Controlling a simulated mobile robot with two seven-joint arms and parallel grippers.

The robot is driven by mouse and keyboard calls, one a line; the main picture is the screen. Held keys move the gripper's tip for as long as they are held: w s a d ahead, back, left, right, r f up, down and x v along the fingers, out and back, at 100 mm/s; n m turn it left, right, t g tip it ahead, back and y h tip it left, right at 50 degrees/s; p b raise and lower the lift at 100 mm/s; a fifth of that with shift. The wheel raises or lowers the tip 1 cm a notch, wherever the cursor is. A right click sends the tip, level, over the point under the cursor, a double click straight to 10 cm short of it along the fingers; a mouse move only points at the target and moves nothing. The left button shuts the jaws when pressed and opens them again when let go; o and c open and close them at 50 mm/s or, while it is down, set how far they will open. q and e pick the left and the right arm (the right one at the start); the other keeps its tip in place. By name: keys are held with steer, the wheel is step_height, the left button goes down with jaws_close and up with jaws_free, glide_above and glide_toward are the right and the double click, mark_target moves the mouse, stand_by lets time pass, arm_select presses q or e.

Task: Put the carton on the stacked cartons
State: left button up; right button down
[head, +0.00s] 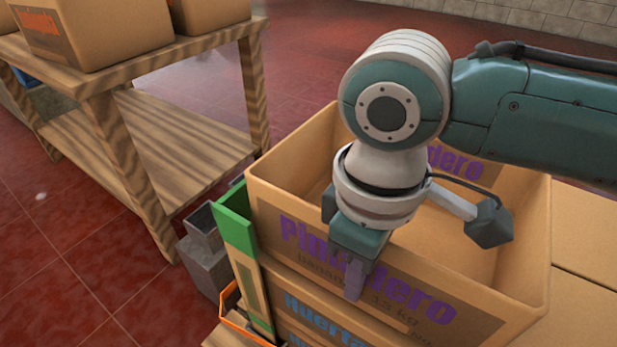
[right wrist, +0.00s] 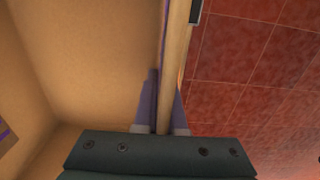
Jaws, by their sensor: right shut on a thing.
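An open, empty cardboard carton (head: 420,300) with purple lettering sits at the centre right of the head view, directly above cartons with blue lettering (head: 310,310). I cannot tell whether it rests fully on them. My right gripper (head: 355,285) is shut on the carton's near wall, one finger outside it. In the right wrist view, the two fingers (right wrist: 162,110) straddle the wall's rim, with the carton's inside (right wrist: 90,60) on the left. My left gripper is in neither view.
A wooden table (head: 190,50) with cardboard boxes (head: 90,30) on it stands at the upper left. A green upright piece (head: 236,225) and a grey metal object (head: 203,250) are close to the stack's left side. More cardboard surfaces (head: 588,240) lie to the right. Red tiled floor is open at lower left.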

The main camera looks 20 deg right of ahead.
steer(key=shift+f, duration=0.65)
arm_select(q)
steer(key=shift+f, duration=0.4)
arm_select(e)
steer(key=shift+r, duration=0.1)
steer(key=c, duration=1.4)
jaws_free()
steer(key=shift+f, duration=0.2)
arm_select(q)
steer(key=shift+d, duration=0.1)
arm_select(e)
steer(key=o, duration=0.4)
steer(key=shift+r, duration=0.1)
